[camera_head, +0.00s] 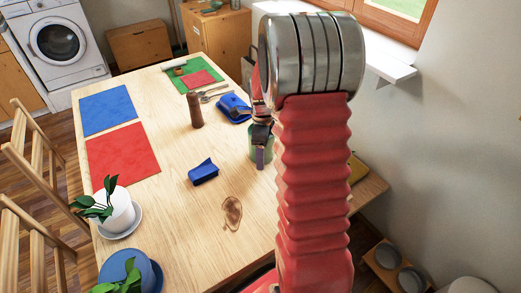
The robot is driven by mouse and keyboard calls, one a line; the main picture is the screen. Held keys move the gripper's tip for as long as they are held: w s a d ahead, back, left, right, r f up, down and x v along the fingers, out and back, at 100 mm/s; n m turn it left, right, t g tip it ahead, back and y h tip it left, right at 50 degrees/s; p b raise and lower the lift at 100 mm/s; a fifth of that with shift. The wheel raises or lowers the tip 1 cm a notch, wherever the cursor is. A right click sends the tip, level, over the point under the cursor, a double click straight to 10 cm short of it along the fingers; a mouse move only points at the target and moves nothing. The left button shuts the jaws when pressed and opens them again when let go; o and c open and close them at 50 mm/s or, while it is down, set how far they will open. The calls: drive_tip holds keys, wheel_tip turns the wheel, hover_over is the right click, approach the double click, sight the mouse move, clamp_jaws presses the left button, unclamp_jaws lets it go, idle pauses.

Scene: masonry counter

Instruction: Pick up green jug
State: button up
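The green jug (253,143) stands on the wooden table (160,190), right of the table's middle. Its right side is hidden behind my red arm and gripper. My gripper (261,150) points down at the jug; a grey finger shows in front of the jug. In this view I cannot tell whether the finger touches the jug or whether the gripper is open or shut, because the arm covers most of it.
A brown pepper mill (195,110) stands left of the jug. Blue objects lie behind (234,106) and to the front left (203,172). Red (123,154) and blue (107,109) mats lie at left. Potted plants (118,213) stand at the near left.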

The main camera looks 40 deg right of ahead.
drive_tip(key=shift+f, duration=1.8)
drive_tip(key=shift+s, duration=0.1)
drive_tip(key=shift+c, duration=0.5)
clamp_jaws()
